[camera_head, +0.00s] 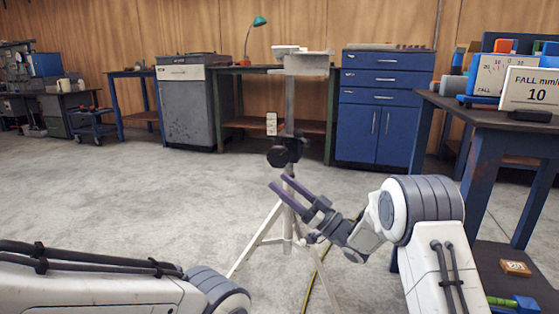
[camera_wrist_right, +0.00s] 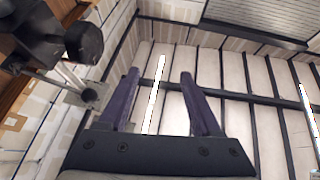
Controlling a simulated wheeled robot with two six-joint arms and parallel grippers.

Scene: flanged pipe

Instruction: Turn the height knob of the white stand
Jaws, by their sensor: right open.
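The white stand (camera_head: 289,100) is upright on tripod legs in the middle of the head view, with a flat top. A black clamp with a round knob (camera_head: 279,156) sits partway up its pole. In the right wrist view the dark round knob (camera_wrist_right: 84,43) shows at upper left, beside the black clamp body. My right gripper (camera_head: 281,184) is open, its purple fingers just below the knob and in front of the pole. In the wrist view the gap between the fingers (camera_wrist_right: 160,75) is empty, and the knob lies left of it. My left gripper is out of view.
A dark table (camera_head: 465,110) with display boxes stands at right, close to my right arm. A blue cabinet (camera_head: 384,105), a grey cabinet (camera_head: 187,105) and benches line the back wall. A yellow cable (camera_head: 316,275) lies by the tripod legs. The floor left of the stand is clear.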

